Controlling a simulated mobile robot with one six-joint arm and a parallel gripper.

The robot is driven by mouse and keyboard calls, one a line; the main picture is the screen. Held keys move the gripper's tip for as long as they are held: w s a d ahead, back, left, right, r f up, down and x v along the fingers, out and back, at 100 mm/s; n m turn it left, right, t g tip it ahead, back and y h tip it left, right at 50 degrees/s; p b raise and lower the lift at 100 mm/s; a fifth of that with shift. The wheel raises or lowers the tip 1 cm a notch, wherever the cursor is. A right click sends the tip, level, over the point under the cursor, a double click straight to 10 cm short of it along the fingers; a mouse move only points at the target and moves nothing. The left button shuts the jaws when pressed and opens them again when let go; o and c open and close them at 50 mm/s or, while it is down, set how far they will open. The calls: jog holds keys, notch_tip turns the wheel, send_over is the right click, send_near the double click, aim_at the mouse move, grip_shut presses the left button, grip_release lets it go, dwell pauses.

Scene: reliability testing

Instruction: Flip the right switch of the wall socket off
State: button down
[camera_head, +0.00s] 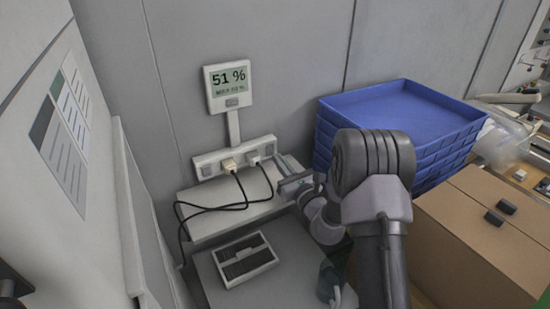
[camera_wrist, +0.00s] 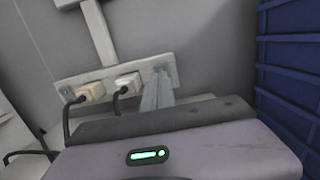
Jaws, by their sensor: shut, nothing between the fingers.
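The wall socket (camera_head: 213,161) is a white strip low on the grey wall, with a cream plug (camera_head: 229,164) and a white plug (camera_head: 253,158) in it. It also shows in the wrist view (camera_wrist: 107,76). A grey left switch (camera_head: 206,171) sits at its left end. My gripper (camera_head: 279,163) is shut and empty at the socket's right end. In the wrist view its fingertips (camera_wrist: 158,74) overlap the right switch area and largely hide it. I cannot tell the right switch's position or whether the fingertips touch it.
Black cables (camera_head: 245,192) hang from the plugs over a white ledge. A display reading 51 % (camera_head: 229,84) is above the socket. Stacked blue crates (camera_head: 405,112) stand close on the right, with a cardboard box (camera_head: 480,240) in front. A dark-slotted device (camera_head: 245,259) lies below.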

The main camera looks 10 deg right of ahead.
aim_at(269, 143)
jog(key=shift+b+x, duration=0.3)
jog(key=shift+x, duration=1.3)
jog(key=shift+w+r+p, duration=0.3)
jog(key=shift+r+p, duration=0.35)
jog(key=shift+r, duration=0.05)
jog(key=shift+d, duration=0.1)
